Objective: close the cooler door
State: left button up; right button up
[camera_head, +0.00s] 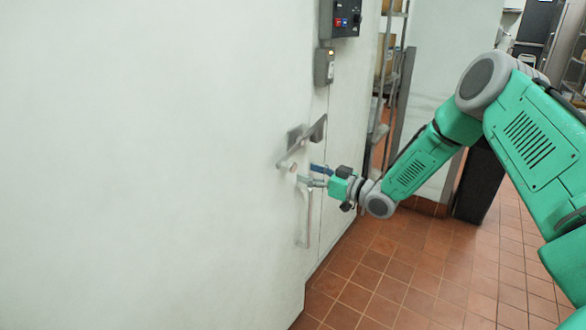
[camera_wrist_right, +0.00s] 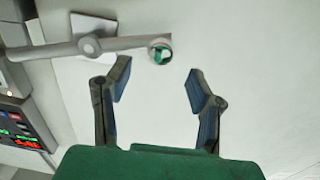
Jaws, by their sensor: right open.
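The cooler door (camera_head: 140,180) is a large pale panel filling the left of the head view. Its metal latch handle (camera_head: 302,140) and a lower upright pull (camera_head: 303,215) sit near its right edge. I cannot tell whether the door is fully shut against its frame. My right gripper (camera_head: 315,176) is at the door just below the latch handle. In the right wrist view the right gripper (camera_wrist_right: 157,82) is open, with nothing between its fingers. The latch handle (camera_wrist_right: 120,45) and its round end lie beyond the fingertips. My left gripper is out of view.
A dark control box (camera_head: 341,18) and a small grey switch box (camera_head: 324,66) are above the handle. A metal rack (camera_head: 400,95) and a black bin (camera_head: 480,180) stand beyond the door's right edge. Red tiled floor (camera_head: 400,275) is clear at lower right.

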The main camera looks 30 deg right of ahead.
aim_at(295, 167)
jog(key=x, duration=0.6)
grip_shut()
